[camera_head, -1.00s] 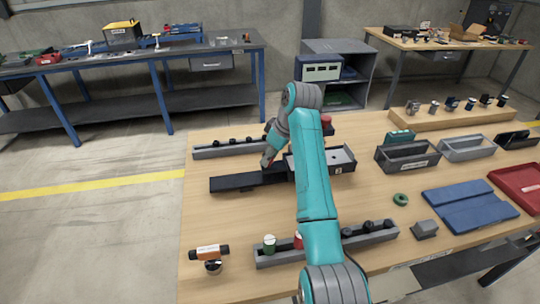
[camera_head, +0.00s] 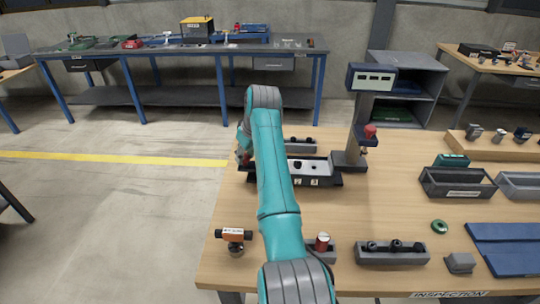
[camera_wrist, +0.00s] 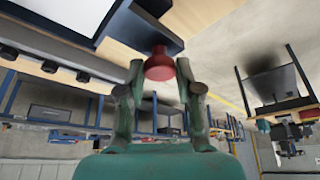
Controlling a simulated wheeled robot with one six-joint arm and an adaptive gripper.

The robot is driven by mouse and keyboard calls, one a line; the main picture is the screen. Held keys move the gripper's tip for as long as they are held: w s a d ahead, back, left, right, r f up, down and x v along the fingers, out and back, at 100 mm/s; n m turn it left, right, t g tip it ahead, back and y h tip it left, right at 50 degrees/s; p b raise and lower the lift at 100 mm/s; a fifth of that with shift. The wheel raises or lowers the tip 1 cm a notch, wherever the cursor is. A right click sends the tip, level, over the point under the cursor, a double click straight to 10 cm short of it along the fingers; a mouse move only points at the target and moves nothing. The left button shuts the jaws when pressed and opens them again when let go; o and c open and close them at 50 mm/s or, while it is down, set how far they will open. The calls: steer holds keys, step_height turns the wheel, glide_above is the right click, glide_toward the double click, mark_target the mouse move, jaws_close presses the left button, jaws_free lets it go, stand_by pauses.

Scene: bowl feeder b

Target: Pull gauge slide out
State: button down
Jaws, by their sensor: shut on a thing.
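The gauge slide (camera_head: 310,163) is a pale-topped dark carriage with number labels on its front edge. In the head view it lies on a black rail (camera_head: 325,182), to the left of the gauge post (camera_head: 352,145). My gripper is shut on the knob. In the head view my arm hides part of the slide's left side.
A grey bin (camera_head: 457,189), a green ring (camera_head: 439,226) and a blue mat (camera_head: 510,262) are at right. Floor is clear left of the table.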

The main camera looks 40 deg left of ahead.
steer(key=shift+s+a, duration=0.8)
steer(key=shift+a, duration=0.3)
steer(key=shift+s+a, duration=0.8)
steer(key=shift+a, duration=0.3)
steer(key=c, duration=0.8)
jaws_free()
steer(key=shift+s+a, duration=0.1)
steer(key=shift+a, duration=0.05)
steer(key=v, duration=1.2)
